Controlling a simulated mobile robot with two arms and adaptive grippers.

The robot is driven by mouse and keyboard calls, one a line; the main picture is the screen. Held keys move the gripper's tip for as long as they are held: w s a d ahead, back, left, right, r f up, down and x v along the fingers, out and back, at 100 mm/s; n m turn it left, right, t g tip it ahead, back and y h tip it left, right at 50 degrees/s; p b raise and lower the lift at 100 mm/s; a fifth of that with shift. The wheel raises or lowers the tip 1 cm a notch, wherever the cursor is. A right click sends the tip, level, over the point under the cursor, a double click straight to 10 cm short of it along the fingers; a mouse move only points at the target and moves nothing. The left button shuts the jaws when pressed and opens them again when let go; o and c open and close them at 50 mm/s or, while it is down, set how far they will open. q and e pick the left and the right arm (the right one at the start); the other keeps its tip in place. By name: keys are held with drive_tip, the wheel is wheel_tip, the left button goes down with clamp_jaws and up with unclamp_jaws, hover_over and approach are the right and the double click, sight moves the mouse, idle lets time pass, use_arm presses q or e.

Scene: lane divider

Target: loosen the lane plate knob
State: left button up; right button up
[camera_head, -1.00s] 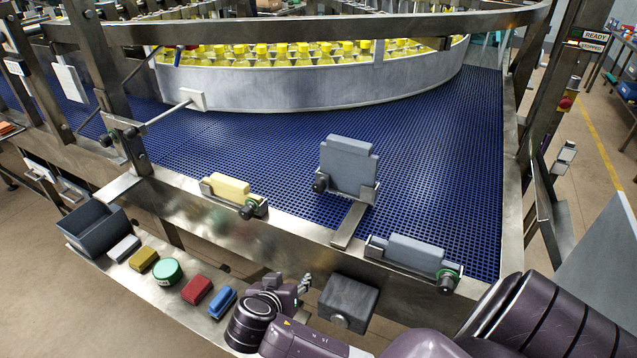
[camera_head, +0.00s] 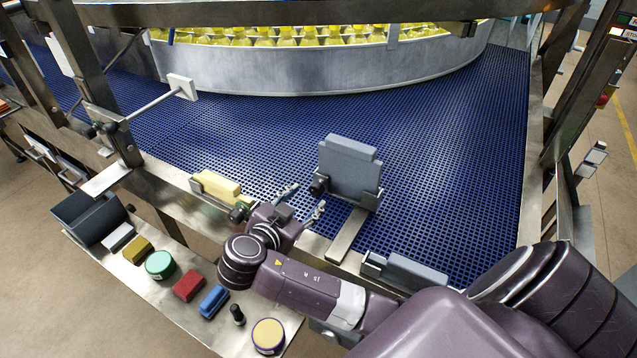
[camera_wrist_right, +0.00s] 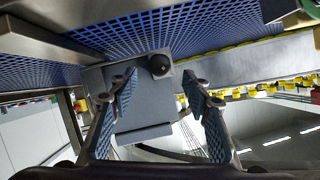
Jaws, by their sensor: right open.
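The lane plate (camera_head: 350,168) is an upright grey-blue slab on a metal bracket at the belt's near edge. Its black knob (camera_head: 319,186) is at the plate's lower left. My right gripper (camera_head: 303,202) is open and empty, just left of and below the knob, with its fingers towards the plate. In the right wrist view, the plate (camera_wrist_right: 140,112) lies beyond the open fingers (camera_wrist_right: 159,84), and the knob (camera_wrist_right: 159,66) shows just above the gap between the fingertips. I see no contact between fingers and knob. My left gripper is not in view.
A yellow block (camera_head: 217,187) and a grey block (camera_head: 414,272) sit in brackets on the metal rail either side. The side shelf below holds a dark bin (camera_head: 90,217), a green tin (camera_head: 160,264) and coloured blocks. The blue belt (camera_head: 250,130) is clear behind the plate.

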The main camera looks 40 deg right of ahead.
sight(314, 191)
drive_tip(key=p+x, duration=0.2)
drive_tip(key=x, duration=0.3)
drive_tip(key=shift+d, duration=0.2)
drive_tip(key=shift+w+d+f, duration=0.15)
drive_tip(key=shift+d, duration=0.1)
drive_tip(key=c, duration=0.9)
drive_tip(key=shift+c, duration=1.3)
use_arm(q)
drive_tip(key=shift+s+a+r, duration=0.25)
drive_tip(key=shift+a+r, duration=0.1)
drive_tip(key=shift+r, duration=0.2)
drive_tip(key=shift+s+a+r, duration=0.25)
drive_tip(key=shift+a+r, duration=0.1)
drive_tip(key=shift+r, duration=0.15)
